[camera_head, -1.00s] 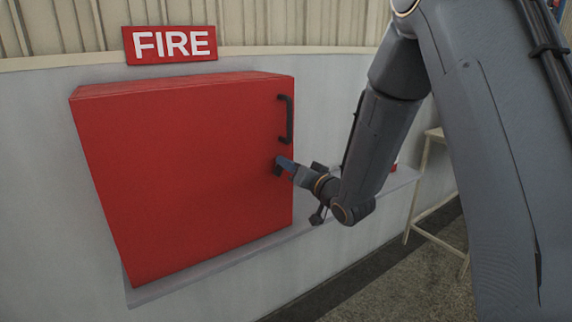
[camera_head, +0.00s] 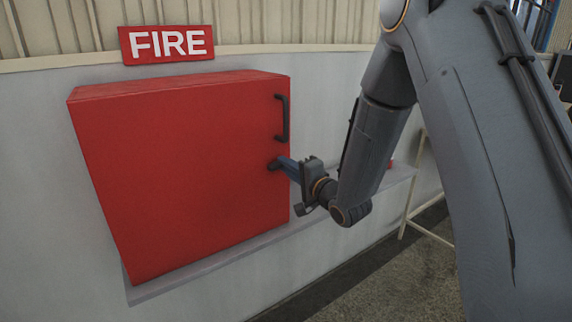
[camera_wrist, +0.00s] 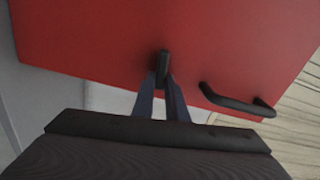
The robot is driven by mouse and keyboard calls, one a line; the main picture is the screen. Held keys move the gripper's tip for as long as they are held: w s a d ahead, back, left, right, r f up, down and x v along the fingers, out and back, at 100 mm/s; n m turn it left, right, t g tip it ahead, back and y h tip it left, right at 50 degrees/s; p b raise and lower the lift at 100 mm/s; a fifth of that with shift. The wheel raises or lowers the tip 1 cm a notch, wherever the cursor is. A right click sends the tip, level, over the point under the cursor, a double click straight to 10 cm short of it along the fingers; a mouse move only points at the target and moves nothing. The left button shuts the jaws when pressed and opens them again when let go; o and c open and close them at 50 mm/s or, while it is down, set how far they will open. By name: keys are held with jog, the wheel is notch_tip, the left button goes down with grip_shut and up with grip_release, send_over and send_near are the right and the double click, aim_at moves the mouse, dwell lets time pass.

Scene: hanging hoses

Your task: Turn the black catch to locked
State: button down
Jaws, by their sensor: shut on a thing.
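The black catch (camera_head: 273,164) is on the right edge of the closed red cabinet door (camera_head: 180,170), below the black handle (camera_head: 283,118). In the body camera view it lies roughly level, its free end pointing left. My gripper (camera_head: 283,163) is shut on the catch from the right, and its fingers hide part of it. In the wrist view the catch (camera_wrist: 163,64) stands between the two fingertips (camera_wrist: 163,84), and the handle (camera_wrist: 238,104) is to the right, clear of the fingers.
A red FIRE sign (camera_head: 167,44) is on the wall above the cabinet. A grey ledge (camera_head: 200,271) runs under the cabinet. A pale stand (camera_head: 418,190) is at the right, behind my arm. The floor below the ledge looks clear.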

jog(key=shift+f+m, duration=0.1)
jog(key=shift+m, duration=0.6)
jog(key=c, duration=1.8)
grip_release()
jog(key=shift+o, duration=0.2)
jog(key=b+v, duration=0.1)
jog(key=v, duration=0.6)
jog(key=shift+s+d+b, duration=0.2)
jog(key=shift+s+b, duration=0.1)
jog(key=shift+s, duration=0.05)
